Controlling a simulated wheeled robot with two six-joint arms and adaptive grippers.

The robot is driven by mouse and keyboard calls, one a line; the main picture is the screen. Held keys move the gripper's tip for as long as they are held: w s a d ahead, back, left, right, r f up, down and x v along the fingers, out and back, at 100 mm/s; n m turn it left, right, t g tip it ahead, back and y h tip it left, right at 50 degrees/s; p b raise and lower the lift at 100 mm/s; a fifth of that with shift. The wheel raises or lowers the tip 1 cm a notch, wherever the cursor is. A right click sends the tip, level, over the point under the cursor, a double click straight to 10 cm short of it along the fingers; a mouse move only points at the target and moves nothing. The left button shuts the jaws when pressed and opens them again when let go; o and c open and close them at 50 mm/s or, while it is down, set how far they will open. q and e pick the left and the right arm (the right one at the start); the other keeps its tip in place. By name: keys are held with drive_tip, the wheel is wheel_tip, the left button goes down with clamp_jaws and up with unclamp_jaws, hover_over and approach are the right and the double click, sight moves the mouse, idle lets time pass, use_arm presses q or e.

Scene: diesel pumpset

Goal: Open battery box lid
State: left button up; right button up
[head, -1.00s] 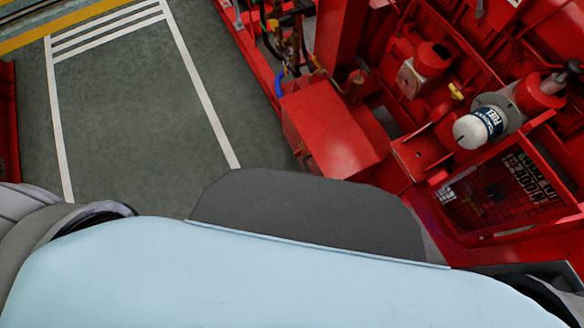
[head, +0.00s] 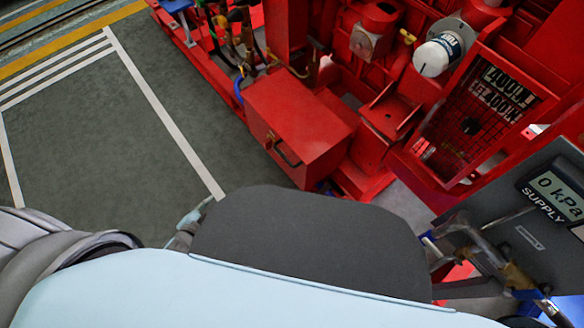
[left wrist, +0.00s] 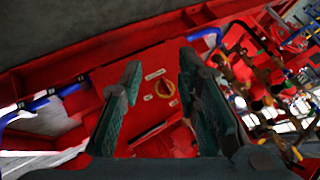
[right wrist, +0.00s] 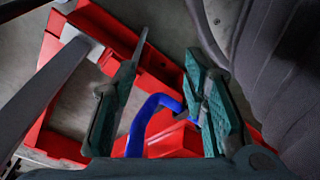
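The red battery box (head: 305,115) stands beside the red machine in the upper middle of the head view, its lid lying flat and closed. In the left wrist view a red face with labels and a yellow round knob (left wrist: 165,88), apparently the box front, shows between the fingers. My left gripper (left wrist: 155,85) is open and empty, apart from that face. It is mostly hidden in the head view, with a bit (head: 188,222) showing. My right gripper (right wrist: 168,75) is open, with nothing clearly held.
A blue hose (right wrist: 150,115) and red frame (right wrist: 60,85) lie near my right gripper. A grey panel with a display (head: 555,190) stands at the right of the head view. The engine with its filter (head: 436,55) is behind the box. Clear floor (head: 90,150) lies left.

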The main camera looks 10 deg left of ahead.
use_arm(q)
drive_tip(key=w+d+m+t+h+b, duration=0.25)
drive_tip(key=w+m+b, duration=0.25)
drive_tip(key=w, duration=0.3)
drive_tip(key=m+h+b, duration=0.8)
drive_tip(key=m, duration=0.5)
approach(284, 157)
use_arm(e)
drive_tip(key=w+a+f+t, duration=0.1)
drive_tip(key=w+f+t, duration=0.1)
drive_tip(key=w+f, duration=0.75)
use_arm(q)
drive_tip(key=b+x, duration=0.1)
drive_tip(key=x, duration=0.2)
drive_tip(key=b+x, duration=0.1)
drive_tip(key=x, duration=0.2)
drive_tip(key=b+x, duration=0.1)
drive_tip(key=x, duration=0.3)
drive_tip(key=shift+a+f+b, duration=0.1)
drive_tip(key=shift+f+b, duration=0.2)
drive_tip(key=shift+b, duration=0.05)
drive_tip(key=shift+w, duration=0.1)
use_arm(e)
wheel_tip(284, 157, up, 9)
drive_tip(key=a+g, duration=0.1)
drive_tip(key=shift+s+a+n, duration=0.25)
drive_tip(key=shift+s+n, duration=0.05)
drive_tip(key=shift+s, duration=0.05)
use_arm(q)
drive_tip(key=shift+c, duration=0.4)
